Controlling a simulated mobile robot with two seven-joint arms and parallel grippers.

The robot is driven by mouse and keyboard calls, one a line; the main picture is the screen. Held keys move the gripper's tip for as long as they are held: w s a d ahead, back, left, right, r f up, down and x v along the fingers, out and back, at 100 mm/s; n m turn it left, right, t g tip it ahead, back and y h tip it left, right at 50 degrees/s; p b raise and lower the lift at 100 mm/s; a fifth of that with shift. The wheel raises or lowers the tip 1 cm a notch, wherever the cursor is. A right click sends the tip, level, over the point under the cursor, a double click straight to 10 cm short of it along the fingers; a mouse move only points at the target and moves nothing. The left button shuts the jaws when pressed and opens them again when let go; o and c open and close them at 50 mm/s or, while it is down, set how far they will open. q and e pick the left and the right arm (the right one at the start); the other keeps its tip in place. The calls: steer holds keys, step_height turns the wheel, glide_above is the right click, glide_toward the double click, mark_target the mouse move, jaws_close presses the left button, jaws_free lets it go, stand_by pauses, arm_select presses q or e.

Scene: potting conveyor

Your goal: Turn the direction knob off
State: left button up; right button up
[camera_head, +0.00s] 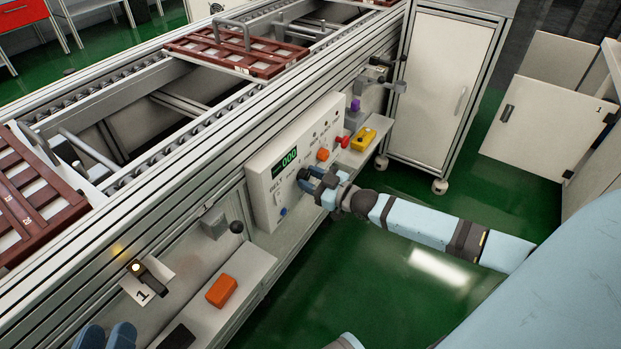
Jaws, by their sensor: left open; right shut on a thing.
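The control panel (262,187) is a pale box on the side of the conveyor, with a green lit display (288,158) and several small knobs and buttons. My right gripper (311,180) is at the panel's front face, shut on a dark knob (303,174) there. Its fingers cover most of that knob, so its label and pointer angle cannot be read, and I cannot confirm that it is the direction knob.
An orange button (322,154) and a blue knob (283,211) are near the gripped knob. A red knob (342,141) and a yellow box (363,139) lie beyond. A black ball-ended lever (236,227) and an orange block (221,291) are to the left. Green floor is free.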

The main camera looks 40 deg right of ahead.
mark_target(307, 178)
steer(key=n+p, duration=0.3)
steer(key=shift+r+n+p, duration=0.2)
steer(key=shift+n+p, duration=0.15)
steer(key=shift+n, duration=0.05)
steer(key=n+p, duration=0.2)
steer(key=n, duration=0.2)
steer(key=shift+f, duration=0.15)
arm_select(q)
step_height(307, 178, up, 8)
steer(key=t, duration=0.3)
steer(key=shift+a+n, duration=0.4)
steer(key=shift+a, duration=0.05)
arm_select(e)
steer(key=shift+n, duration=0.5)
arm_select(q)
steer(key=shift+s+f, duration=0.1)
arm_select(e)
steer(key=shift+f, duration=0.1)
steer(key=o, duration=0.9)
steer(key=shift+s, duration=0.15)
